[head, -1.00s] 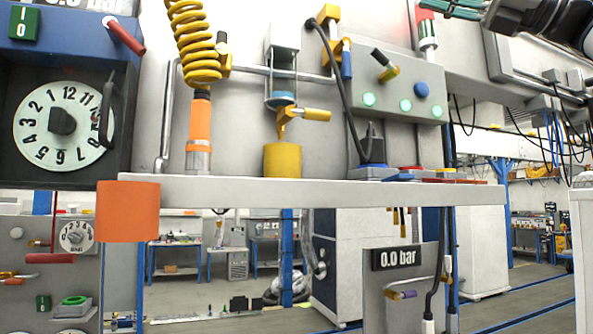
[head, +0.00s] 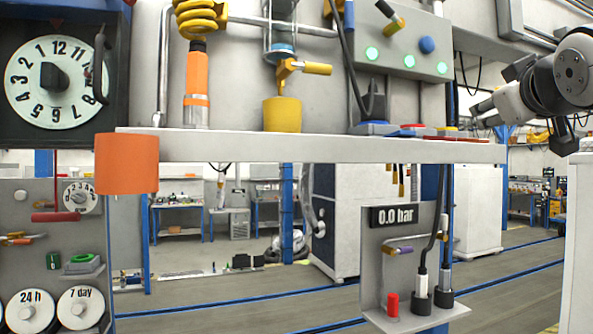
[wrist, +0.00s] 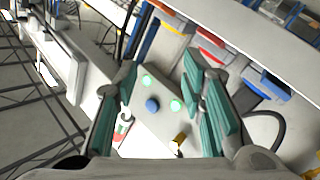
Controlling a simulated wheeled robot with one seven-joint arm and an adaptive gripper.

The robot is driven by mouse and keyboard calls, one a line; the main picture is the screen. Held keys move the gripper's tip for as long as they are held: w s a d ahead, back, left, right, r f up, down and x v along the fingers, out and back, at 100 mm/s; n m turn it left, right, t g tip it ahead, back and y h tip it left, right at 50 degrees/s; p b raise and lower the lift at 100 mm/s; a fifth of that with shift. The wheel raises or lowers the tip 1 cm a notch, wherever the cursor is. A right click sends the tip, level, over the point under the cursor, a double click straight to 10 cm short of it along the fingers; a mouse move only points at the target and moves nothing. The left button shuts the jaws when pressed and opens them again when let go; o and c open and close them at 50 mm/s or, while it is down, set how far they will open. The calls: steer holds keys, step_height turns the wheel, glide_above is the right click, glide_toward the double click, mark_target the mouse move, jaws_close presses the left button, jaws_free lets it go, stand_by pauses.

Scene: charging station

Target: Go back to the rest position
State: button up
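My gripper (wrist: 160,115) shows in the wrist view, its two teal-padded fingers spread wide apart with nothing between them. Beyond the fingers is the grey panel (wrist: 150,128) with lit green buttons and a blue button. The same button panel (head: 405,50) is on the wall at the top of the head view.
The white shelf (head: 320,147) carries an orange cylinder (head: 196,85), a yellow cup (head: 282,114) and plugs. An orange block (head: 126,163) sits at its left end. A small stand (head: 398,290) marked 0.0 bar is below. Open floor (head: 250,295) lies beneath.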

steer(key=s+a+f+g+y, duration=0.1)
steer(key=s+a+f+g, duration=0.3)
steer(key=s+f, duration=0.3)
steer(key=s+a+f+m+g+y, duration=0.1)
steer(key=s+a+f+g, duration=0.3)
steer(key=f, duration=1.4)
steer(key=s+a+f+g+y, duration=0.3)
steer(key=s+a+f, duration=0.3)
steer(key=s+f, duration=0.5)
steer(key=shift+a+f+m+g, duration=0.2)
steer(key=shift+f+m+g, duration=0.25)
steer(key=shift+f, duration=0.5)
steer(key=shift+c, duration=0.2)
